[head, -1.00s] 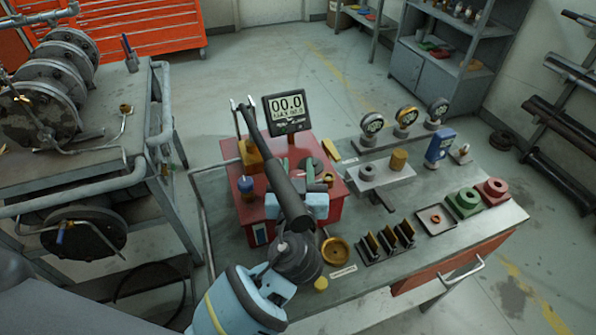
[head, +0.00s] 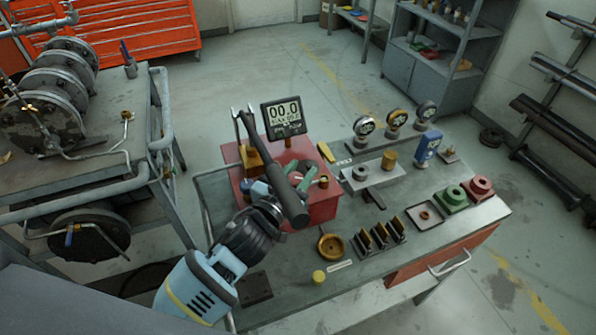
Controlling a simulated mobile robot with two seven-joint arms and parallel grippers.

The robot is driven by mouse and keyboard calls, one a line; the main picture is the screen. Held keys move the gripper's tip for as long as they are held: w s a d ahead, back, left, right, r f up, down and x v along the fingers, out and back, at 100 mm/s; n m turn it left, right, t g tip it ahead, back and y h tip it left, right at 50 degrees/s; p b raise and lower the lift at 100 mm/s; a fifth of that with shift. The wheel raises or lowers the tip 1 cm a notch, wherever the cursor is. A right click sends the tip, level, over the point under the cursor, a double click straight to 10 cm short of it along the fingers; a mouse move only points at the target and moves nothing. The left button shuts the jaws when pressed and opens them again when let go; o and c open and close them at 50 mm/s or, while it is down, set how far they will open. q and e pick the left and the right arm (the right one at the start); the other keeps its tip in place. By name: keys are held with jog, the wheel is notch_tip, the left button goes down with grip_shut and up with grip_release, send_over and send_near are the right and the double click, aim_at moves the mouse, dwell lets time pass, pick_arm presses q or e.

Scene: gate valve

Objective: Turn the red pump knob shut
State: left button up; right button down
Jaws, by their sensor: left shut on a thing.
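The red pump (head: 318,208) is a red box on the bench with a long dark lever (head: 272,170) slanting over its top. A small blue knob (head: 246,186) shows at the pump's left end, partly covered by my gripper. My left gripper (head: 257,190) comes from the lower left and is shut on this knob. Its fingertips are small and mostly hidden by the wrist and lever. The display (head: 284,115) behind the pump reads 00.0. My right gripper is out of view.
The lever passes close over my left wrist. A brass dish (head: 331,246), black racks (head: 380,238), gauges (head: 396,120) and green and red flanged parts (head: 452,197) stand on the bench. A cart with reels (head: 150,95) is at left.

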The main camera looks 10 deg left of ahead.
pick_arm(q)
jog(key=shift+f, duration=0.1)
jog(key=o, duration=1)
jog(key=shift+c, duration=0.2)
jog(key=v, duration=0.6)
jog(key=shift+s+a, duration=0.1)
jog(key=shift+b+v, duration=0.35)
jog(key=shift+v, duration=0.45)
